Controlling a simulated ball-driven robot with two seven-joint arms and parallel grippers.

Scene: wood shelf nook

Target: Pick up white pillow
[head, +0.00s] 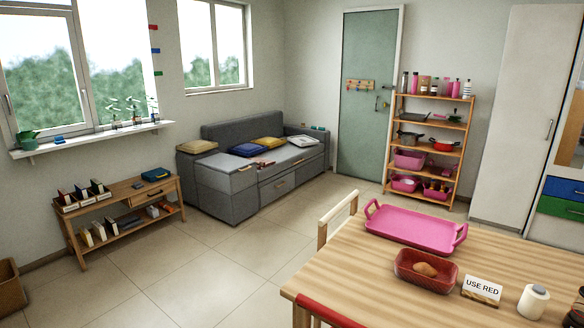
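A small white pillow (303,141) lies on the right part of the grey sofa (222,186) by the far wall. To its left on the seat lie a yellow pillow (268,143) and a dark blue pillow (247,150). Another yellow pillow (199,147) rests on the sofa's left arm. Neither of my grippers shows in the head view.
A wooden table (345,262) with a pink tray (412,234) and a red dish (427,282) fills the near right. A low bench (125,198) stands left. Open tiled floor (190,265) leads to the sofa. A wooden shelf (430,151) stands right of the door.

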